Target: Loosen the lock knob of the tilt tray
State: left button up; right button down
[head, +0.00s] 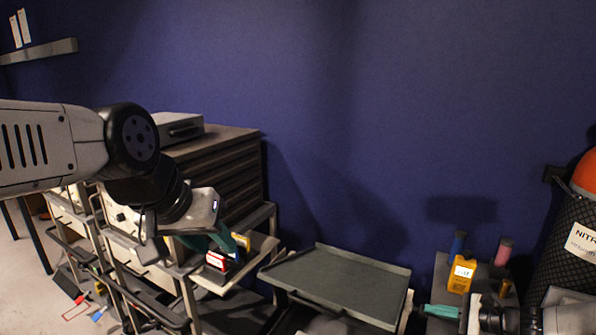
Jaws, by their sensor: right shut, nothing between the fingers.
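The tilt tray (345,283) is a flat grey-green tray with a low rim, at the lower middle. It looks slightly tilted. I cannot make out its lock knob; the area below the tray's right edge is cut off by the frame and partly covered by my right gripper. My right gripper (432,310), with teal fingers, is shut and empty just right of the tray's right front corner. My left gripper (224,240), also teal-fingered, points down over a cart shelf at the left, away from the tray. Its finger gap is not clear.
A red-and-white box (217,261) lies close to my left gripper. A yellow box (461,274), a blue bottle and a pink bottle (504,251) stand behind my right gripper. A netted cylinder (556,240) stands at far right. A drawer cabinet (228,165) stands behind my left arm.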

aim_at(454, 329)
jog(key=shift+s+a+f, duration=0.15)
jog(key=shift+s+f, duration=0.1)
jog(key=shift+s, duration=0.15)
jog(key=shift+s+r, duration=0.2)
jog(key=shift+r, duration=0.05)
jog(key=shift+s+d, duration=0.45)
jog(key=shift+d, duration=0.4)
jog(key=shift+s+d, duration=0.5)
jog(key=shift+d, duration=0.3)
jog(key=shift+s+d, duration=0.45)
jog(key=shift+d, duration=0.4)
jog(key=shift+a+r, duration=0.1)
